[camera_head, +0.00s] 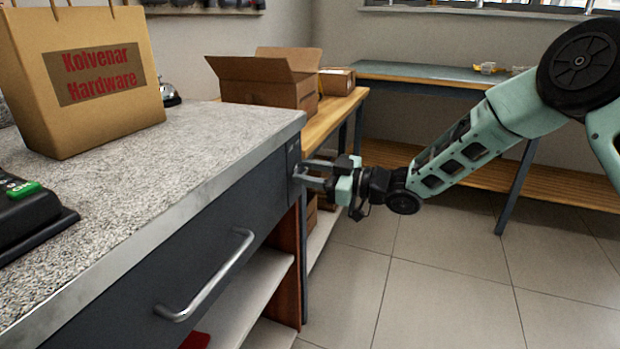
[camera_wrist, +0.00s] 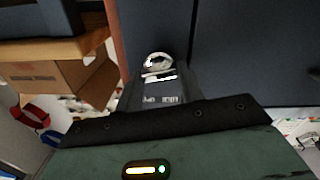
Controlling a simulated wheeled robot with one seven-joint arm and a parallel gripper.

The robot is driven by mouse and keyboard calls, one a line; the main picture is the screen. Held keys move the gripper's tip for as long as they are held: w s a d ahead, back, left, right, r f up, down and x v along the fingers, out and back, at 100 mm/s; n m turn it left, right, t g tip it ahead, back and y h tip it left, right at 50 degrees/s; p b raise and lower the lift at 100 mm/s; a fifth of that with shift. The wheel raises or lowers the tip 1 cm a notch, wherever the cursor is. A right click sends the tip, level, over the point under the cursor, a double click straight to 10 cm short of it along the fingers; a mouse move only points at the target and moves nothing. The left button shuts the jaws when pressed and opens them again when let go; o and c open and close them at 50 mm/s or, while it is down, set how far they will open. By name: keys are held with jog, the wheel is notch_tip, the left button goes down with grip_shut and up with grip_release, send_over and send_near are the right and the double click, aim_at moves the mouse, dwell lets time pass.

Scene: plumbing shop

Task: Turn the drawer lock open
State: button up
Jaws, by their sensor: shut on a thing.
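The dark grey drawer (camera_head: 215,240) under the counter sits closed, its silver bar handle (camera_head: 208,276) at its middle. The drawer lock (camera_wrist: 158,63), a round silver fitting, shows in the wrist view on the dark front beyond my fingers. My gripper (camera_head: 303,172) reaches in from the right to the far end of the drawer front, its fingertips at the lock. It is shut on the lock's turning part, which the fingers mostly hide. In the wrist view my gripper (camera_wrist: 160,92) points straight at the lock. The lock's turned angle cannot be told.
The speckled countertop (camera_head: 170,160) holds a paper bag (camera_head: 85,75) and a black device with a green key (camera_head: 25,205). An open cardboard box (camera_head: 265,82) stands on a wooden bench behind. Open shelves lie below the drawer. The tiled floor (camera_head: 430,280) at right is clear.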

jog(key=shift+s+f+n+b, duration=0.1)
jog(key=shift+f+n+b, duration=0.05)
jog(key=shift+n+b, duration=3.6)
jog(key=shift+s+f+n+b, duration=0.1)
jog(key=shift+f+n+b, duration=0.05)
jog(key=shift+n+b, duration=3.6)
jog(key=shift+b, duration=0.3)
jog(key=o, duration=1)
jog(key=shift+r, duration=0.1)
jog(key=p+v, duration=0.3)
jog(key=v, duration=1.4)
jog(key=shift+d+p, duration=0.15)
jog(key=shift+p, duration=0.2)
